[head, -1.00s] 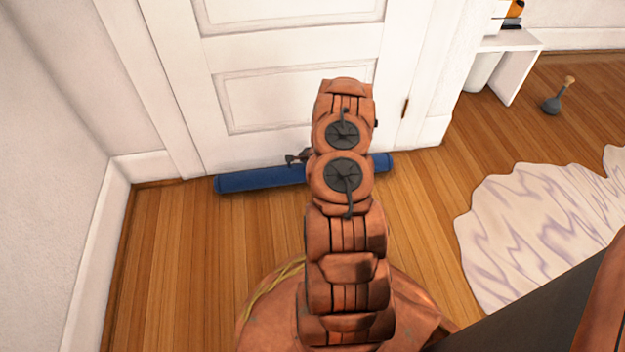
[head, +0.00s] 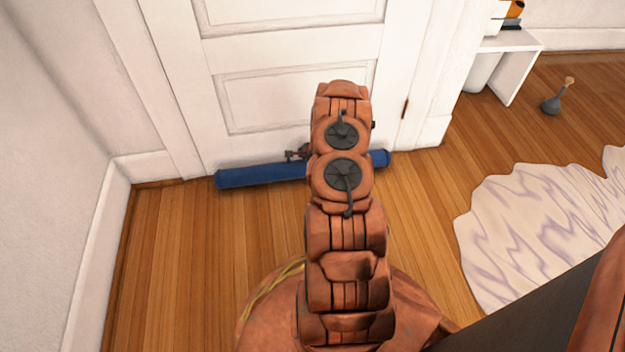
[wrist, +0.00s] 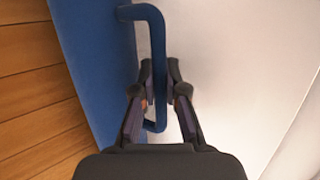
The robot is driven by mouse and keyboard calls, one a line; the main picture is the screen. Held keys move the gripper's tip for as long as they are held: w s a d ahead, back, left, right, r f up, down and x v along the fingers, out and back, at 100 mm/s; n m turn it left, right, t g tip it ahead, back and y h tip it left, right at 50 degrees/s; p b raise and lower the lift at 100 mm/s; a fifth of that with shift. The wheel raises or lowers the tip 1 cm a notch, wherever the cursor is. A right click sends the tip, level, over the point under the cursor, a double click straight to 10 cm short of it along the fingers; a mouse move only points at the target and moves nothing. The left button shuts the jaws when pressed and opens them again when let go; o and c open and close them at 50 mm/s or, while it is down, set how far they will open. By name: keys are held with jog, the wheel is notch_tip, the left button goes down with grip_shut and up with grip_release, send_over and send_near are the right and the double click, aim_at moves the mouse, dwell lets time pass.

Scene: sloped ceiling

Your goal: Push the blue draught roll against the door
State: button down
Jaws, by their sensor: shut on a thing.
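The blue draught roll (head: 262,175) lies on the wood floor along the foot of the white door (head: 290,100). Its middle is hidden behind my arm in the head view. Any gap between roll and door is too small to judge. In the wrist view the roll (wrist: 92,60) runs down the left side, with a blue loop handle (wrist: 155,30) on its door side. My gripper (wrist: 159,72) is shut on this handle, one finger on each side of it. In the head view only a small part of my gripper (head: 298,154) shows, above the roll.
A side wall with a white baseboard (head: 98,250) stands at the left. A white shelf unit (head: 515,65) and a small grey object with a tan-tipped handle (head: 552,103) are at the right. A pale wavy rug (head: 540,230) lies on the right. Floor left of my arm is clear.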

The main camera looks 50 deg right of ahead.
jog(key=shift+w+d+r, duration=0.1)
jog(key=shift+w+d, duration=0.15)
jog(key=shift+w+d, duration=0.1)
jog(key=c, duration=1.1)
grip_release()
jog(key=shift+c, duration=0.2)
jog(key=shift+s+r, duration=0.1)
jog(key=shift+s, duration=0.15)
jog(key=v, duration=1.1)
jog(key=shift+r, duration=0.25)
jog(key=shift+s, duration=0.15)
